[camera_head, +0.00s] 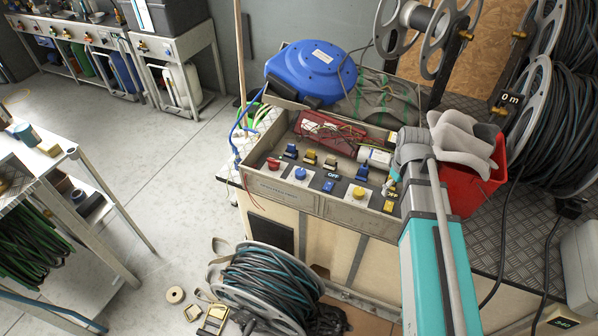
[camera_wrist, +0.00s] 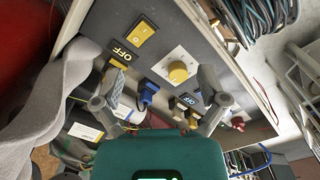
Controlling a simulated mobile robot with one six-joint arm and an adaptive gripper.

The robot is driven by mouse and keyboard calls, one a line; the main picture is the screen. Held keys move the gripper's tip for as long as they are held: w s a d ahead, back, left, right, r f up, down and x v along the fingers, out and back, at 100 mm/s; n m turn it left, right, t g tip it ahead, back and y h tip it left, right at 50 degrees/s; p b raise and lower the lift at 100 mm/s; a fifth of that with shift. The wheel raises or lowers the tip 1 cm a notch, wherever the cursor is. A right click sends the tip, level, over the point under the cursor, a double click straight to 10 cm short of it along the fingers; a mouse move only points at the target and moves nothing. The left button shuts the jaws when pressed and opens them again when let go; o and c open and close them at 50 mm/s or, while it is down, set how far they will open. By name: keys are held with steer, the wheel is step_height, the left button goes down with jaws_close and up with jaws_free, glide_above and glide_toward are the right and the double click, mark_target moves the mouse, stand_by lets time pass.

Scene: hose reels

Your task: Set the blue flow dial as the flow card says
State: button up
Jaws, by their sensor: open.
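The blue flow dial (camera_head: 300,174) is a round knob on a white plate, on the front panel of a grey metal box, between a red knob (camera_head: 273,163) and a yellow knob (camera_head: 359,192). I cannot read its setting. In the wrist view the yellow knob (camera_wrist: 178,71) shows between my fingers, but I cannot make out the blue dial. My gripper (camera_wrist: 163,78) is open, with nothing held between its fingers. In the head view it is at the panel's right end, mostly hidden by my arm. I cannot identify a flow card.
A yellow rocker switch (camera_wrist: 145,41) has an OFF tag; a blue switch (camera_head: 328,186) stands between the blue and yellow knobs. Lever fittings (camera_head: 310,157) line the panel's back. A red bin (camera_head: 467,185) stands right, a blue reel (camera_head: 310,72) behind.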

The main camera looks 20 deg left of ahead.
steer(key=w+a+n, duration=0.3)
steer(key=a+n, duration=0.1)
steer(key=a, duration=0.4)
steer(key=w+a+n, duration=0.4)
steer(key=a, duration=0.3)
steer(key=n, duration=0.9)
glide_above(301, 172)
steer(key=shift+a+r+p, duration=0.15)
steer(key=shift+r+p, duration=0.15)
steer(key=shift+r, duration=0.05)
steer(key=shift+f, duration=0.1)
step_height(301, 172, down, 14)
steer(key=b, duration=1.3)
steer(key=shift+r+b, duration=0.2)
steer(key=shift+b, duration=0.2)
